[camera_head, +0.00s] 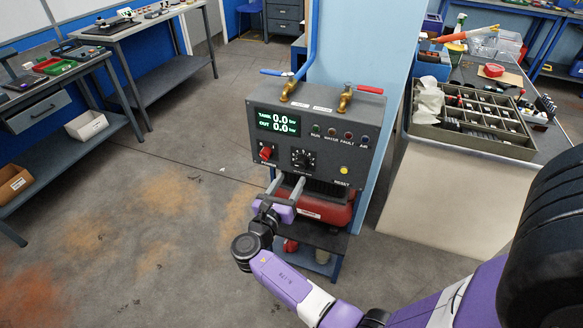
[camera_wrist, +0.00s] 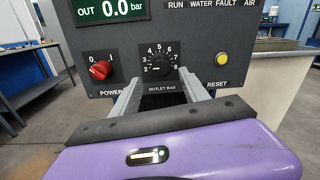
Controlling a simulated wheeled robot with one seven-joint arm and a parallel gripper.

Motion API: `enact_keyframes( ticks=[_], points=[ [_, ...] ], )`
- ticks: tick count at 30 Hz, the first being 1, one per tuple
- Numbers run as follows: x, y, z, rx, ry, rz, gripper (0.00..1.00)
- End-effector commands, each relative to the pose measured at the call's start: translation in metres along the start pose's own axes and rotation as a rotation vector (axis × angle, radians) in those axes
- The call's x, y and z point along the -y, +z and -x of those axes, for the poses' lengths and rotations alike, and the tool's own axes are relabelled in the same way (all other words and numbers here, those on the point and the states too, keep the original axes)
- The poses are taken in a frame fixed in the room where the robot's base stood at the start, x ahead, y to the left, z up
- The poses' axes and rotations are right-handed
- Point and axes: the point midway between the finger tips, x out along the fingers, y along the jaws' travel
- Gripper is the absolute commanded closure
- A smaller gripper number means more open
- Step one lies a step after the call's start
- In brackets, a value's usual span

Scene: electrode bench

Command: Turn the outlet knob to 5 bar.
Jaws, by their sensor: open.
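The black outlet knob (camera_head: 302,158) sits low in the middle of the grey control panel (camera_head: 345,118). In the wrist view the knob (camera_wrist: 160,62) shows inside a white scale, above the label OUTLET BAR; I cannot surely read where its pointer stands. My gripper (camera_head: 289,184) is open and empty, its two grey fingers reaching toward the panel just below the knob. In the wrist view the fingers (camera_wrist: 160,84) stand left and right below the knob, apparently apart from it. The display (camera_head: 278,122) reads TANK 0.0 bar and OUT 0.0 bar.
A red POWER knob (camera_wrist: 101,70) is left of the outlet knob, and a yellow RESET button (camera_wrist: 222,59) is right. Brass valves with a blue handle (camera_head: 276,72) and a red handle (camera_head: 370,89) top the panel. A red tank (camera_head: 325,208) is below.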

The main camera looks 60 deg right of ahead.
Motion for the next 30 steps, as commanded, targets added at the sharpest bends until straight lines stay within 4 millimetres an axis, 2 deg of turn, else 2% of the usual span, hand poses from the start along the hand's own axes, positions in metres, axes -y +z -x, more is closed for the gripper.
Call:
enact_keyframes(
  ticks=[9,15,26,27,30],
  points=[
    [0.0,0.001,-0.045,-0.001,-0.002,-0.002,0.47],
    [0.0,0.0,-0.068,-0.002,0.001,-0.003,0.47],
    [0.0,-0.001,-0.075,-0.002,0.002,-0.004,0.47],
    [0.0,-0.001,-0.075,-0.002,0.002,-0.004,0.49],
    [0.0,-0.001,-0.075,-0.002,0.002,-0.004,0.69]
  ],
)
